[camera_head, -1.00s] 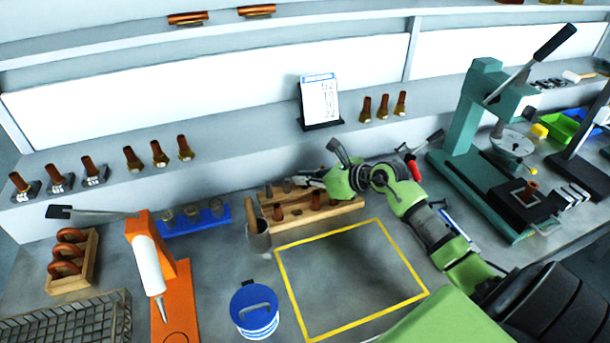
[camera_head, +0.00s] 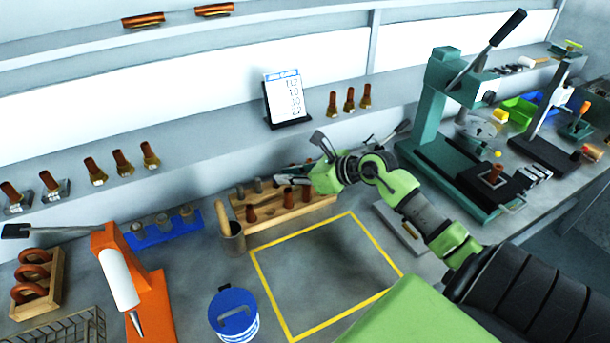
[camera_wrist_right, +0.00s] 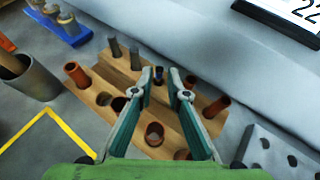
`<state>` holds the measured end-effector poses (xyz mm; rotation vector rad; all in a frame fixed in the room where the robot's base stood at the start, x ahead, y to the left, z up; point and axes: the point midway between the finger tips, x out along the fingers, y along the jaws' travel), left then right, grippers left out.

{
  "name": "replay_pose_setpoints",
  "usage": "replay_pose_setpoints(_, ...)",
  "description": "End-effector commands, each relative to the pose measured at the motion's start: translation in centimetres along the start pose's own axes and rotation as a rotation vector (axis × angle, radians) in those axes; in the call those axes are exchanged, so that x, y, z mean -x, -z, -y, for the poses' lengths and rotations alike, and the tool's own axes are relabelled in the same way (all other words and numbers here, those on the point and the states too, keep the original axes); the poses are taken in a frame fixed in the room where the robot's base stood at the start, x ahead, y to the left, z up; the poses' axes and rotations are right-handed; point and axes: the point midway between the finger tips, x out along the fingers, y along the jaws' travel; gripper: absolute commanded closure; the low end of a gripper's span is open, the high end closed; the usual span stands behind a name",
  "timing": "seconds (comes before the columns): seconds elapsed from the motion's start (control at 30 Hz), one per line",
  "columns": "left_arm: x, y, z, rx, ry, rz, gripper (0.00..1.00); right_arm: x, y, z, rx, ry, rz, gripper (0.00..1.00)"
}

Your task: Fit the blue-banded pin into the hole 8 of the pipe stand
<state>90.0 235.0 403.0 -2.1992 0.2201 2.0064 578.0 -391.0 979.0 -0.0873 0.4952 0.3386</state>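The pipe stand (camera_head: 262,237) is a stepped wooden block on the bench, with open holes and several upright copper and grey pins. It fills the middle of the right wrist view (camera_wrist_right: 178,112). My right gripper (camera_head: 284,178) is over its back part. I see no clear contact with the pin. Hole numbers are not readable, and the fingers hide part of the stand. My left gripper is not in view.
A grey cup (camera_head: 232,238) stands beside the stand. A yellow-outlined area (camera_head: 266,281) in front is empty. A blue pin rack (camera_head: 165,232) and a blue-lidded tub (camera_head: 234,314) are left. A green press (camera_head: 432,115) stands right. A sign (camera_head: 287,97) is on the ledge behind.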

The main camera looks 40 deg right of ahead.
Motion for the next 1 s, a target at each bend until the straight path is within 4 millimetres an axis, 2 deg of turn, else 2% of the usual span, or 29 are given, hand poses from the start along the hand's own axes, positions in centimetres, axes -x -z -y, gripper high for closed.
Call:
replay_pose_setpoints(0.2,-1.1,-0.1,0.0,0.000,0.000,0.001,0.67,4.4,0.3,-0.1,0.003,-0.001,-0.004,0.85)
replay_pose_setpoints(0.4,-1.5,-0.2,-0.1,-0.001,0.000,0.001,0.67,6.8,0.1,-0.1,0.000,-0.001,-0.001,0.85)
replay_pose_setpoints(0.6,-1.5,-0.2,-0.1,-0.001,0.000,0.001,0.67,7.6,0.0,-0.1,0.000,-0.001,-0.002,0.85)
replay_pose_setpoints(1.0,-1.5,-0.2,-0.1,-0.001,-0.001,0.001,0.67,7.6,0.0,-0.1,0.000,-0.001,-0.001,0.85)
